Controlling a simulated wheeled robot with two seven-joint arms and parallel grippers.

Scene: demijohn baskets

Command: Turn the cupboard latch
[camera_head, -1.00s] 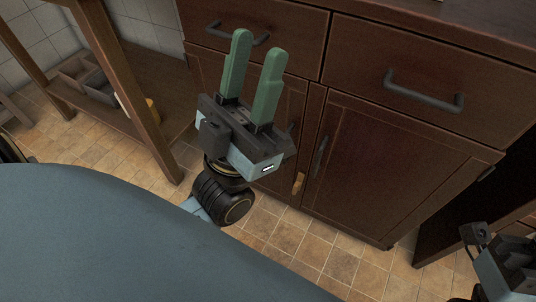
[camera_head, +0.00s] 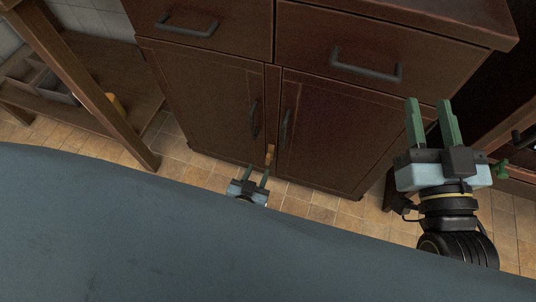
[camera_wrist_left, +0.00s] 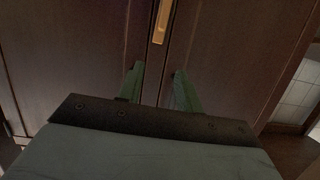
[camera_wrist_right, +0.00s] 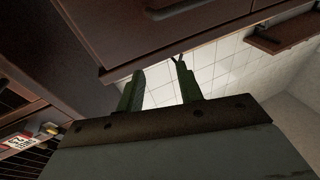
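The cupboard latch (camera_head: 270,154) is a small light-wood bar, upright at the seam between the two lower cupboard doors. It also shows in the left wrist view (camera_wrist_left: 161,21), at the top middle. My left gripper (camera_head: 251,175) is low in front of the doors, a little below and left of the latch in the head view. Its green fingers (camera_wrist_left: 156,85) are apart and empty, with the latch beyond them. My right gripper (camera_head: 431,108) is raised at the cupboard's right side; its fingers (camera_wrist_right: 158,72) are apart and empty.
Dark handles stand on the left door (camera_head: 212,110) and right door (camera_head: 306,140). Two drawers with bar handles (camera_head: 367,66) are above. A wooden shelf unit (camera_head: 95,95) stands at the left. Tiled floor (camera_head: 312,203) is clear in front.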

